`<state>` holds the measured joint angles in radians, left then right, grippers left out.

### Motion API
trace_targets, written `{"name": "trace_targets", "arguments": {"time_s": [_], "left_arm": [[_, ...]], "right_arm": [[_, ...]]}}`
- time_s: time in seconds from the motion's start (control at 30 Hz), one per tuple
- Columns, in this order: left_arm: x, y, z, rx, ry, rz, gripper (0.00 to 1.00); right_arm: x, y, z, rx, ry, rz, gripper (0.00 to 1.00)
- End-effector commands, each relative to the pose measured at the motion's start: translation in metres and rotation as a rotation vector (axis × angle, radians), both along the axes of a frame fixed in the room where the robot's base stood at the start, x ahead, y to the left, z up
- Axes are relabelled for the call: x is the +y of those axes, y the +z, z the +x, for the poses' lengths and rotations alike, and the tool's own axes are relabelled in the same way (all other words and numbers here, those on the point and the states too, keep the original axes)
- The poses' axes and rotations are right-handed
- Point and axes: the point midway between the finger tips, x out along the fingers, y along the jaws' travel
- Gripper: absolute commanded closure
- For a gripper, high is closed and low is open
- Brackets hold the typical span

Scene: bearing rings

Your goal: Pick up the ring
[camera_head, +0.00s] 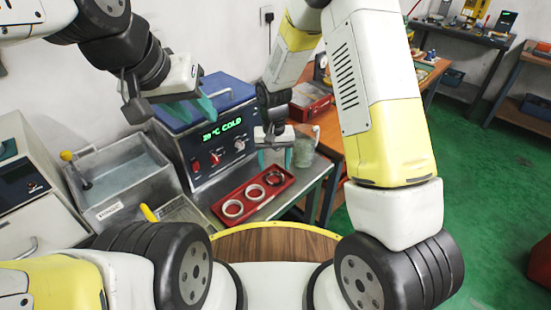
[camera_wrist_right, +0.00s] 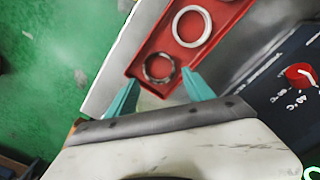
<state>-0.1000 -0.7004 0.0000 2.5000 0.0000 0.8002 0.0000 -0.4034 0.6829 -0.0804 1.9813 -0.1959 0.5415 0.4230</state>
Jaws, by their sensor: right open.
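A red tray (camera_head: 224,221) on the metal bench holds three rings in a row. Two are pale silver, a near ring (camera_head: 226,213) and a middle ring (camera_head: 249,195). The third, a darker ring (camera_head: 269,182), lies at the tray's far right end. My right gripper (camera_head: 275,163) points down over that end, open and empty. In the right wrist view the dark ring (camera_wrist_right: 148,75) shows just beyond and between the teal fingertips (camera_wrist_right: 160,79). Its height gap to them is unclear. My left gripper (camera_head: 205,108) is raised in front of the blue-topped machine, away from the tray; its opening is unclear.
The machine with a "COLD" display (camera_head: 222,130) stands behind the tray. A metal basin (camera_head: 125,180) is to its left. A glass beaker (camera_head: 304,150) stands close to the right gripper. A round wooden top (camera_head: 275,243) is in front. Green floor lies to the right.

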Motion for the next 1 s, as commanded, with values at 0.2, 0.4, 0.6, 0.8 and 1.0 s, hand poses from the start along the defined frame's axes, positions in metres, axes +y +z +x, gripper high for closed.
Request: {"name": "trace_targets", "arguments": {"time_s": [0.2,0.4,0.6,0.8,1.0], "left_arm": [[0.000,0.000,0.000,0.000,0.000,0.000,0.64],[0.000,0.000,0.000,0.000,0.000,0.000,0.64],[0.000,0.000,0.000,0.000,0.000,0.000,0.64],[0.000,0.000,0.000,0.000,0.000,0.000,0.64],[0.000,0.000,0.000,0.000,0.000,0.000,0.64]], "right_arm": [[-0.002,-0.033,0.003,0.004,0.000,-0.001,0.39],[-0.001,-0.049,0.004,0.001,0.000,0.000,0.39],[-0.001,-0.049,0.004,-0.001,0.000,0.000,0.39],[-0.001,-0.049,0.004,-0.001,0.000,0.000,0.76],[-0.001,-0.049,0.004,-0.001,0.000,0.001,0.84]]}}
